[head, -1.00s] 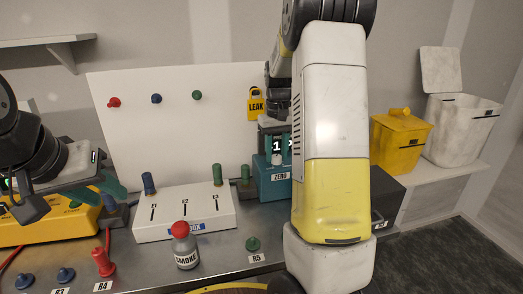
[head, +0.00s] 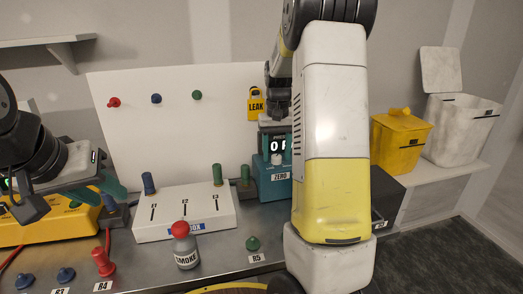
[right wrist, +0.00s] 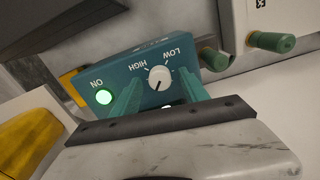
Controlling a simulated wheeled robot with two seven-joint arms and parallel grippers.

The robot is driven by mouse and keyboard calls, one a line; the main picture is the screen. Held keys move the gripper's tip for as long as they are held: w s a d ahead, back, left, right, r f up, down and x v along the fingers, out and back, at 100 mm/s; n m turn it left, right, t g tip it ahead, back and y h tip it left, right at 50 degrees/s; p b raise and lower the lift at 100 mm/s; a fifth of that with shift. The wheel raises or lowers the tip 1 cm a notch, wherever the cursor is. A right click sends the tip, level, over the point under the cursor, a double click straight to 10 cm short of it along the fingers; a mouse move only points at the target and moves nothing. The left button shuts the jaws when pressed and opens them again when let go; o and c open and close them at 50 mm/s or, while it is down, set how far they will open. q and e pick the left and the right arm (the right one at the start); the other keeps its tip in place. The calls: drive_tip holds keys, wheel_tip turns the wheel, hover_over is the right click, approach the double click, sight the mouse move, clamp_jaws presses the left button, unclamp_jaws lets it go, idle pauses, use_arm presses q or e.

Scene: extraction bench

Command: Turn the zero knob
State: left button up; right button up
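A teal instrument (head: 272,187) with a lit display stands at the back of the bench, right of the white box. A pale knob (head: 277,159) sits on its front above a ZERO label (head: 280,176). In the right wrist view, the teal panel (right wrist: 148,58) shows a white knob (right wrist: 159,79) marked HIGH and LOW; I cannot tell whether it is the same knob. My right gripper (right wrist: 158,76) is open, its green fingers appearing either side of this knob; contact is unclear.
The white box (head: 185,215) with slots, a smoke bottle (head: 186,250) and coloured plugs occupy the bench. A yellow LEAK tag (head: 255,104) hangs behind the instrument. My right arm hides the bench to its right.

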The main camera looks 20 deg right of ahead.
sight(276, 157)
wheel_tip(276, 157, up, 8)
drive_tip(key=shift+f, duration=0.1)
idle(0.6)
drive_tip(key=shift+s+a+r, duration=0.15)
drive_tip(key=shift+s+r, duration=0.05)
drive_tip(key=s+a+r+n+t, duration=0.1)
drive_tip(key=s+a+t, duration=0.1)
drive_tip(key=s+a, duration=0.2)
drive_tip(key=s+a+r+t+y, duration=0.1)
drive_tip(key=s+a, duration=0.3)
drive_tip(key=s, duration=0.7)
drive_tip(key=s+a+r+n+t+y, duration=0.1)
drive_tip(key=s+a+t, duration=0.2)
drive_tip(key=s+a, duration=0.2)
drive_tip(key=s, duration=0.3)
drive_tip(key=shift+s+n, duration=0.15)
drive_tip(key=shift+n, duration=0.15)
drive_tip(key=shift+r, duration=0.1)
idle(1.9)
